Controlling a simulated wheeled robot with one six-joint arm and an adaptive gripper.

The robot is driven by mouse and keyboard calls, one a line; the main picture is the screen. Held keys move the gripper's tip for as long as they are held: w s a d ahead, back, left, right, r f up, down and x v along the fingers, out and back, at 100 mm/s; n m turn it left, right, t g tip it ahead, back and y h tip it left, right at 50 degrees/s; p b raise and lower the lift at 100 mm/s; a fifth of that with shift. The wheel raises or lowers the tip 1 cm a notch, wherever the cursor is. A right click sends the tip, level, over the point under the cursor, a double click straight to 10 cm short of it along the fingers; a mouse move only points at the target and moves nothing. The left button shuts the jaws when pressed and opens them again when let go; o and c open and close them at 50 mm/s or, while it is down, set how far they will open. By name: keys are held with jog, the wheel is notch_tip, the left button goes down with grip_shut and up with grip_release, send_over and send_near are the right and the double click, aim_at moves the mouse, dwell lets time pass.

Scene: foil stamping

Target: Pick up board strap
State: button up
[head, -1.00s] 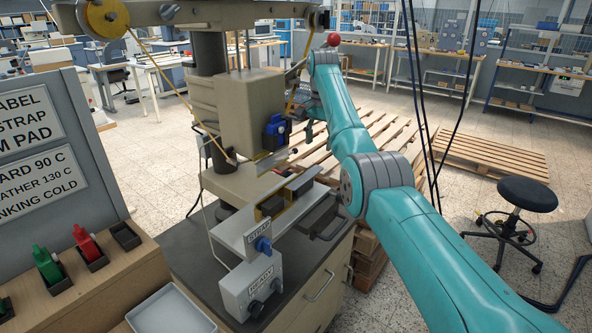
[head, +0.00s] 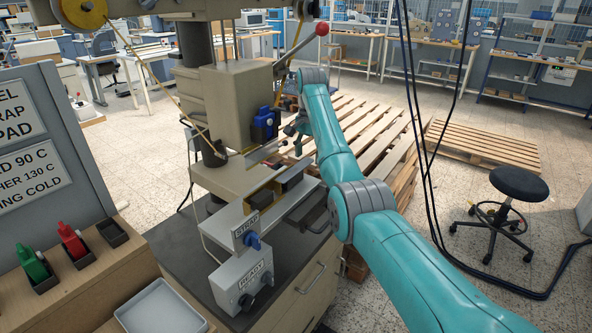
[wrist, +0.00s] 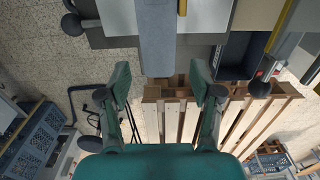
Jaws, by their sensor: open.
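I cannot make out with certainty which thing is the board strap. In the wrist view a flat grey-blue strip (wrist: 157,40) juts toward me at top centre, ahead of the gap between my fingers; it may be the strap or part of the press. My gripper (wrist: 165,80) is open, with its two green fingers apart and nothing between them. In the head view my gripper (head: 294,127) is small and partly hidden, just right of the press (head: 222,105) and its blue block (head: 264,124).
The press lever has a red ball (head: 322,28) above my gripper. A READY box (head: 240,285) stands at the bench front. Red (head: 72,240) and green (head: 32,264) items sit in holders at left, beside a pale tray (head: 162,308). Pallets (head: 485,142) and a stool (head: 518,183) are at right.

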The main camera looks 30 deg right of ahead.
jog(key=shift+f, duration=0.25)
dwell(0.5)
jog(key=c, duration=0.9)
jog(key=shift+c, duration=0.2)
jog(key=shift+r, duration=0.25)
